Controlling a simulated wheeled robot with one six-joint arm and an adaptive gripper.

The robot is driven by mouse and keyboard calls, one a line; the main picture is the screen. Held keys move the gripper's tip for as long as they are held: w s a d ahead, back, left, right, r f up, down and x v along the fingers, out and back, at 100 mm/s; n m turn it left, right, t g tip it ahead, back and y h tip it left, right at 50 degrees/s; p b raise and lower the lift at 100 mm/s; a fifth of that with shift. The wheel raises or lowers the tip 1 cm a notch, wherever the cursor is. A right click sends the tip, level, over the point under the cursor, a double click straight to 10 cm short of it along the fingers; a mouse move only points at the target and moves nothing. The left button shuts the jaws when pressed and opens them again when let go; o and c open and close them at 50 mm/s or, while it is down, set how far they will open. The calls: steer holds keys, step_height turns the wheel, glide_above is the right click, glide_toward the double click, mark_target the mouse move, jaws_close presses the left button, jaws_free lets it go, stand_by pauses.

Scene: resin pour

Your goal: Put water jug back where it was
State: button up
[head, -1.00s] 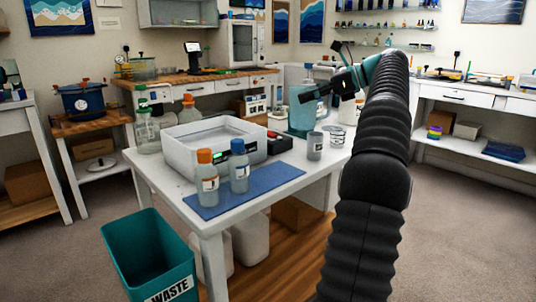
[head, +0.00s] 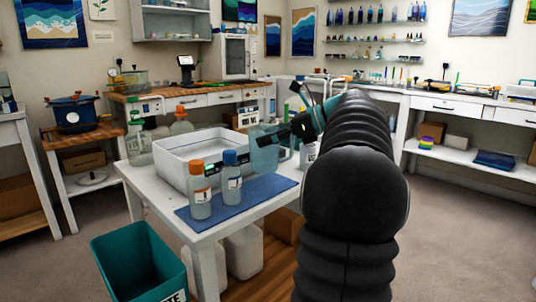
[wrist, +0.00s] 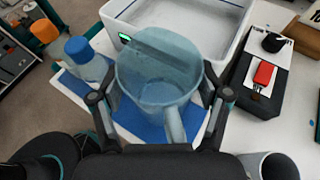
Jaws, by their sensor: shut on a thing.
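The water jug (head: 265,152) is translucent blue-teal with a handle. My gripper (head: 294,128) is shut on it. In the wrist view the jug (wrist: 150,62) sits between the two fingers of my gripper (wrist: 157,100), seen from above with its handle toward me. It looks upright and shows over the blue mat (wrist: 75,84), just in front of the white tub (wrist: 122,10). I cannot tell whether its base touches the mat. In the head view the mat (head: 250,198) lies on the white table (head: 155,205), and my arm hides the table's right part.
An orange-capped bottle (head: 200,200) and a blue-capped bottle (head: 232,186) stand on the mat, left of the jug. A black device with a red switch (wrist: 262,76) lies right of the jug. A grey cup (wrist: 278,166) stands near my wrist. A teal waste bin (head: 140,262) is at lower left.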

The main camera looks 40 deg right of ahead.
mark_target(269, 151)
steer(key=shift+a+f+b, duration=0.1)
steer(key=shift+f+b, duration=0.25)
steer(key=shift+f, duration=1.7)
steer(key=shift+f, duration=0.15)
steer(key=o, duration=1.4)
steer(key=shift+s+r, duration=0.1)
steer(key=shift+r, duration=0.1)
steer(key=p+v, duration=0.1)
steer(key=v, duration=1.1)
